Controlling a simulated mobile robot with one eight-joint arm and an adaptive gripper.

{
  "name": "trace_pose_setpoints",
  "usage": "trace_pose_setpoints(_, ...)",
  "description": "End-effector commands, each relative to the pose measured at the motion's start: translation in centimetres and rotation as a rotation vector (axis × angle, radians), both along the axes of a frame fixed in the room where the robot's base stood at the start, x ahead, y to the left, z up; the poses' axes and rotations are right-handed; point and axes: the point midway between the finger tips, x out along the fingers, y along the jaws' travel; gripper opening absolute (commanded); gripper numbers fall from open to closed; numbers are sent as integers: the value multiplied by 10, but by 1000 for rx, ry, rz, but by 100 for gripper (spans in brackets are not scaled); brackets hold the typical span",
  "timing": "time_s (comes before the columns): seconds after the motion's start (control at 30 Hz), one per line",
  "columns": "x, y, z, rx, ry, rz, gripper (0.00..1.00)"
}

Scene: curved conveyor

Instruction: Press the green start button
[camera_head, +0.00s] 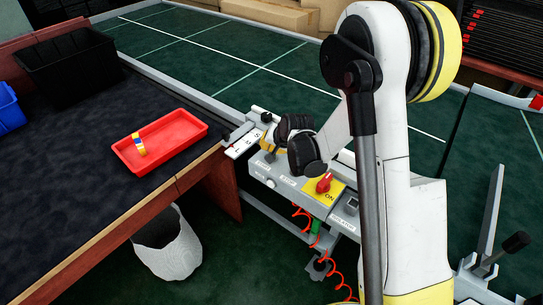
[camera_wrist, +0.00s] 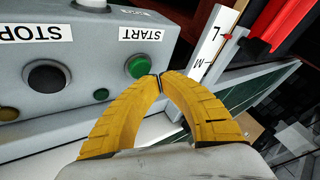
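The green start button (camera_wrist: 138,66) is on the grey control box (camera_wrist: 100,45), below a START label (camera_wrist: 140,33) in the wrist view. My gripper (camera_wrist: 159,80) has two yellow fingers whose tips meet, with nothing between them. The tips appear just right of and slightly below the green button; I cannot tell whether they touch it. In the head view my gripper (camera_head: 268,141) is at the far left end of the control box (camera_head: 292,187), and the start button is hidden there.
A black STOP button (camera_wrist: 47,76) sits left of the start button. A red knob (camera_head: 323,184) on a yellow plate is on the box's top. A table with a red tray (camera_head: 160,140) stands at left, a white bin (camera_head: 168,250) below it. The green conveyor (camera_head: 230,75) lies behind.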

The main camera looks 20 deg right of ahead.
Motion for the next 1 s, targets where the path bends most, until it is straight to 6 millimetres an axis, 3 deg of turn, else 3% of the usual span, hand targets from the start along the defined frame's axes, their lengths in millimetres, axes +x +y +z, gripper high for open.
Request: trace_pose_setpoints(1.0,0,0,-9,0,0,0,0)
